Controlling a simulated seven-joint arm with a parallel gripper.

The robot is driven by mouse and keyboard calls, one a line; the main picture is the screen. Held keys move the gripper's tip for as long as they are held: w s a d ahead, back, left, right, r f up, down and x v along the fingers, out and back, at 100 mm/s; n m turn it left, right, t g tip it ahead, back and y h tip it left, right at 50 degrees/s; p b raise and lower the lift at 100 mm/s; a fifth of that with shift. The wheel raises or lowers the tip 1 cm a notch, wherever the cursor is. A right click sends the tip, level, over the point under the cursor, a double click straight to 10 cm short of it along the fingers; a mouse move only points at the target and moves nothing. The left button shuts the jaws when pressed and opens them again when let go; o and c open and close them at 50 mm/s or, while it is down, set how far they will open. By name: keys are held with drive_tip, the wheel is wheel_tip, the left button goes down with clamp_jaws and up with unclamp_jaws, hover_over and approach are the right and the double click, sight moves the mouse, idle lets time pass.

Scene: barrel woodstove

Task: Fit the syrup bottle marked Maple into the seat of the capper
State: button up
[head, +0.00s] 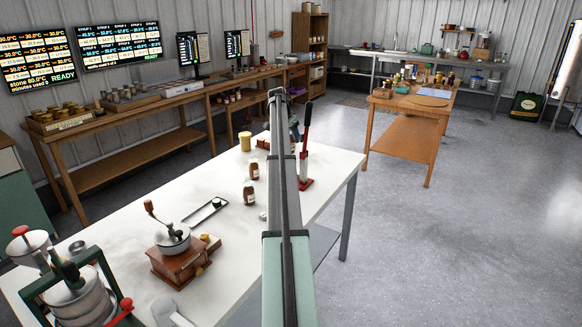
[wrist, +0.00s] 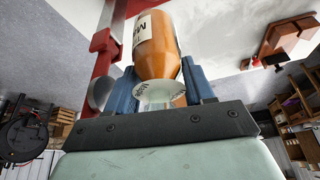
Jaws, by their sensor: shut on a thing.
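In the wrist view, my gripper (wrist: 163,88) has its two blue fingers closed around the narrow end of an amber bottle (wrist: 158,52). The bottle's white label shows a large "M"; the rest of the word is cut off. The capper's red frame (wrist: 106,42) stands close beside the bottle on the left. In the head view, the capper (head: 306,165) shows as a red upright with a black-gripped lever and a red foot, on the white table.
Open floor lies to the right.

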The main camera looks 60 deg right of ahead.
wheel_tip(320, 180, down, 13)
drive_tip(key=shift+f, duration=0.1)
idle(0.5)
drive_tip(key=o, duration=1.3)
drive_tip(key=shift+f, duration=0.1)
drive_tip(key=v, duration=1.2)
